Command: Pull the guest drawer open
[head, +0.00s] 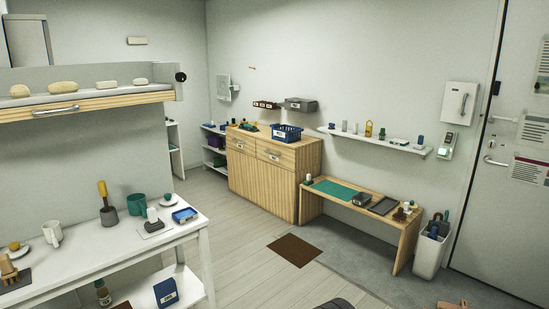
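A wooden cabinet (262,187) stands against the far wall, with two drawers side by side above its doors. The left drawer (239,138) and the right drawer (275,151) both look shut. Each has a small pale label or pull on its front, too small to read, so I cannot tell which is the guest drawer. Another wooden drawer front (25,111) with a metal bar handle (56,110) is under the raised shelf at the left; it looks shut. My gripper is not in view.
A white table (188,231) with cups and trays stands at the near left. A wooden bench (403,235) and a white bin (431,253) stand at the right. A brown mat (294,250) lies on the floor. The floor before the cabinet (232,228) is clear.

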